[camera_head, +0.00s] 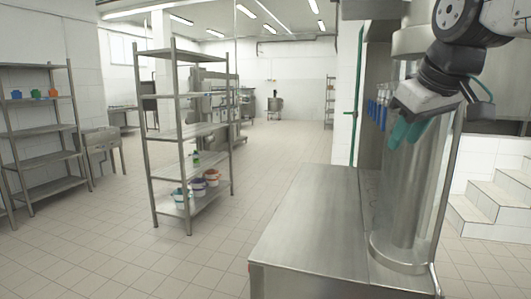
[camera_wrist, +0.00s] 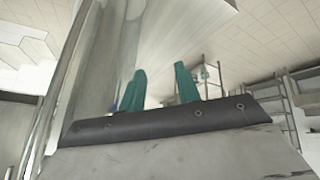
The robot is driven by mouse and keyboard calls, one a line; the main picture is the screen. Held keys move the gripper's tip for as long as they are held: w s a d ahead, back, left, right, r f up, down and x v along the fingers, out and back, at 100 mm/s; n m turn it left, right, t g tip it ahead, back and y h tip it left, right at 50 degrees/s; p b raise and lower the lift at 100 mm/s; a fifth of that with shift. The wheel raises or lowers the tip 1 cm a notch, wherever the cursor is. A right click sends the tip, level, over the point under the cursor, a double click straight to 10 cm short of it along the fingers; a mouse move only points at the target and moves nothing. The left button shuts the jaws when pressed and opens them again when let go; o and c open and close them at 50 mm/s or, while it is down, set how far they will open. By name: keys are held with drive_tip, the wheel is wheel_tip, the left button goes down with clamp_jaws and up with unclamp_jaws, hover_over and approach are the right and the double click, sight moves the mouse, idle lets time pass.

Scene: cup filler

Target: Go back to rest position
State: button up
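My gripper (camera_head: 403,141), with two teal fingers, hangs at the upper right of the head view, in front of the filler's tall steel cylinder (camera_head: 405,200). In the wrist view the fingers of my gripper (camera_wrist: 160,72) stand apart with nothing between them, so it is open and empty. The cylinder (camera_wrist: 113,50) is close on the left there. I cannot tell whether anything touches it. Several blue parts (camera_head: 382,105) hang beside the cylinder, just left of my gripper. My wrist hides part of the machine.
A steel counter (camera_head: 310,220) stands below, its top bare. A steel shelf rack (camera_head: 190,133) with buckets (camera_head: 197,187) stands left of centre. Another rack (camera_head: 45,100) holds small coloured cups (camera_head: 53,92). White steps (camera_head: 490,205) are at the right. The tiled floor between is clear.

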drive_tip(key=s+d+f+m+g, duration=0.1)
drive_tip(key=s+f+m+g, duration=0.3)
drive_tip(key=s+f, duration=1.7)
drive_tip(key=shift+s+f+g, duration=0.3)
drive_tip(key=shift+f+g, duration=0.4)
drive_tip(key=shift+f, duration=0.15)
drive_tip(key=shift+d, duration=0.1)
